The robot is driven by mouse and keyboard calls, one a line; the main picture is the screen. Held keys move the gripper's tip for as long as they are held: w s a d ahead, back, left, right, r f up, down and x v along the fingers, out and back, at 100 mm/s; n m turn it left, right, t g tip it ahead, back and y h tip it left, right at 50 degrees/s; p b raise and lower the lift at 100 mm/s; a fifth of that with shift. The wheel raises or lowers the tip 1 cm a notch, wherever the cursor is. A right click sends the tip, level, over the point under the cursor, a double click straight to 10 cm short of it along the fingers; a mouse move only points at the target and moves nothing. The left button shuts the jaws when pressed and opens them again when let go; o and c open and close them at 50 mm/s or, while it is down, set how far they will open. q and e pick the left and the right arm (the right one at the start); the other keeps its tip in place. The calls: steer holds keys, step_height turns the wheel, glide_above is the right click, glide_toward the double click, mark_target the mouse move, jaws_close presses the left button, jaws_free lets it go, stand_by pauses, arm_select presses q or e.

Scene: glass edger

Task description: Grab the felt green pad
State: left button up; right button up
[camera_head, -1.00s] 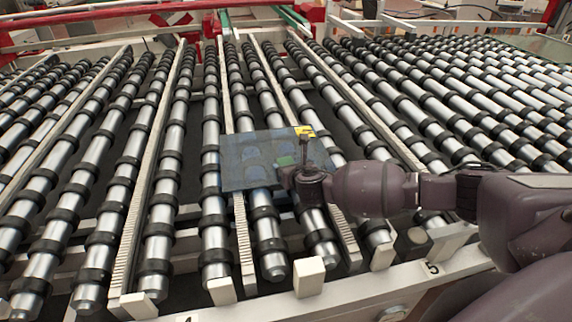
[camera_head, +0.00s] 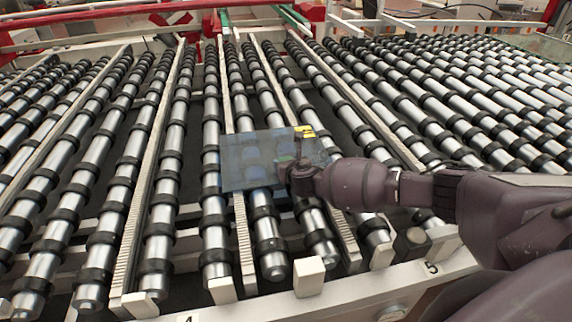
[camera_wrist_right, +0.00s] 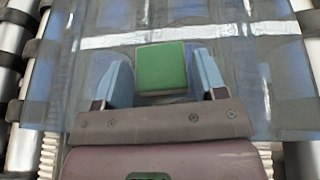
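The green felt pad (camera_wrist_right: 161,67) is a small square block on a bluish glass sheet, seen in the right wrist view. The glass sheet (camera_head: 243,178) lies on the rollers in the head view. My right gripper (camera_wrist_right: 160,75) is open, with one pale blue finger on each side of the pad and a small gap at each side. In the head view my right gripper (camera_head: 303,172) is over the right part of the sheet and mostly hides the pad. My left gripper is not in view.
A bed of black-ringed metal rollers (camera_head: 160,215) fills the area, with pale toothed bars between them. Yellow marks (camera_head: 304,131) sit at the sheet's far right corner. A pale front rail (camera_head: 340,295) with upright blocks (camera_head: 309,277) runs along the near edge.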

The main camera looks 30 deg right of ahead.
steer(key=shift+s+f, duration=0.1)
steer(key=shift+f, duration=0.15)
steer(key=c, duration=0.5)
steer(key=shift+c, duration=0.2)
